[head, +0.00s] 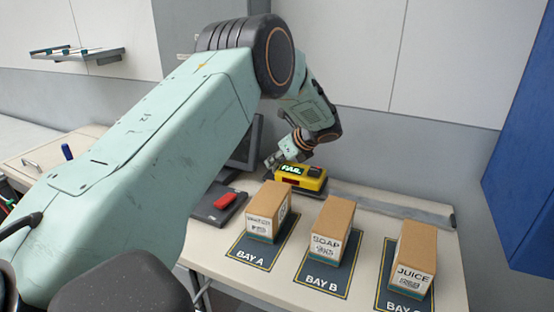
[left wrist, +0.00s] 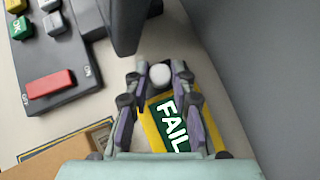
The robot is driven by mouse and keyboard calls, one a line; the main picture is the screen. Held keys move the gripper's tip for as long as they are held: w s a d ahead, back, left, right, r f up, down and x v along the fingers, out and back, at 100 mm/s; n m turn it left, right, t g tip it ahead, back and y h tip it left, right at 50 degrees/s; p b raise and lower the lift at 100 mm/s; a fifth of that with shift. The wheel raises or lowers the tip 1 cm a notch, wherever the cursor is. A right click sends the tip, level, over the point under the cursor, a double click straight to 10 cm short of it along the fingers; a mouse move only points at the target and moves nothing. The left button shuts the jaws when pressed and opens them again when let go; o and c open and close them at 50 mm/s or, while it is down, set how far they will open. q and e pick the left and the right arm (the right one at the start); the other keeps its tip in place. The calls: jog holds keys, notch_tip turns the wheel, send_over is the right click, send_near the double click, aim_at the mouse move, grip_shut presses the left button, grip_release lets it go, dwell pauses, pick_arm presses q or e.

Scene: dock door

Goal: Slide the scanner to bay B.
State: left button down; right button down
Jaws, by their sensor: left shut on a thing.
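The scanner (head: 300,178) is a yellow and black box with a green display reading FAIL. It sits at the left part of a grey rail (head: 390,205) along the back of the table, behind the bay A box. My left gripper (head: 272,160) is at the scanner's left end. In the left wrist view my left gripper (left wrist: 160,80) is shut on a white round knob (left wrist: 160,75) at the end of the scanner (left wrist: 175,122). The bay B mat (head: 322,282) lies at the middle of the table front, with a SOAP box (head: 326,243) on it. My right gripper is not in view.
A JUICE box (head: 412,270) stands on the right mat, and another box (head: 264,222) on the bay A mat (head: 250,255). A dark console with a red switch (head: 225,201) and a monitor (head: 245,140) are at the left. The rail right of the scanner is clear.

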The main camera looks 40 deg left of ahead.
aim_at(324, 174)
pick_arm(q)
jog(key=shift+w+r, duration=0.1)
jog(key=d, duration=0.2)
jog(key=w+d+p, duration=0.1)
jog(key=d, duration=0.1)
jog(key=w+d, duration=0.1)
jog(key=d, duration=0.1)
jog(key=shift+d+r+p, duration=0.15)
jog(key=shift+d+p, duration=0.1)
jog(key=shift+p, duration=0.1)
jog(key=w+d, duration=0.1)
jog(key=d, duration=0.4)
jog(key=w+d, duration=0.1)
jog(key=d, duration=0.1)
jog(key=shift+w+d, duration=0.25)
jog(key=shift+w, duration=0.05)
jog(key=shift+w+d, duration=0.2)
jog(key=shift+d, duration=0.4)
jog(key=c, duration=1.5)
grip_release()
jog(key=shift+o, duration=0.5)
jog(key=shift+s, duration=0.15)
